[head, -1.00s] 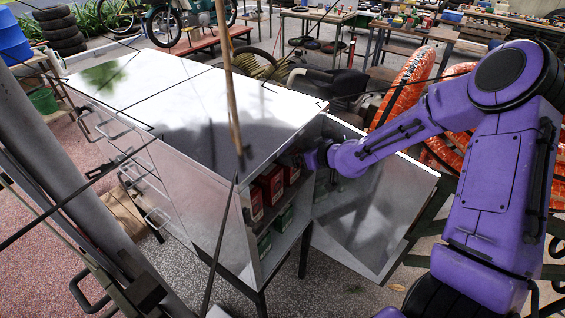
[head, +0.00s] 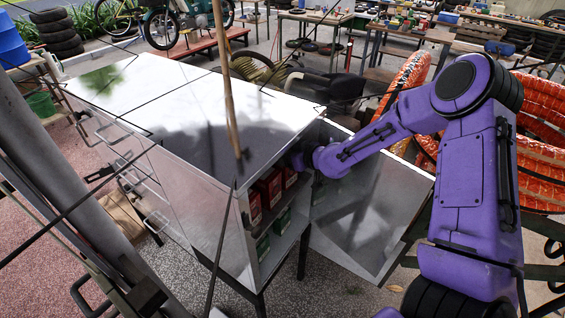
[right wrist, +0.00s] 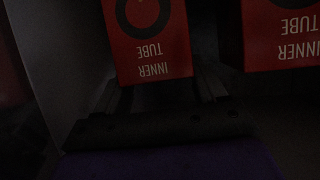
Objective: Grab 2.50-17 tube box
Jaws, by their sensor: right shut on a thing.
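Red boxes stand on the upper shelf of the metal cabinet (head: 190,190); one red box (head: 270,187) shows beside others in the head view. My right arm reaches into the open cabinet, and its fingers are hidden there in the head view. In the dark right wrist view, my right gripper (right wrist: 160,83) is shut on a red box (right wrist: 150,42) printed "INNER TUBE", upside down in the picture. Its size marking cannot be read. A second red box (right wrist: 285,35) stands to the right with a gap between. My left gripper is out of view.
Green boxes (head: 263,246) sit on the lower shelf. The cabinet's open door (head: 365,215) stands to the right, below my right arm. A wooden pole (head: 229,80) rises in front of the cabinet top. Orange-wrapped tyres (head: 540,150) lie behind my right arm.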

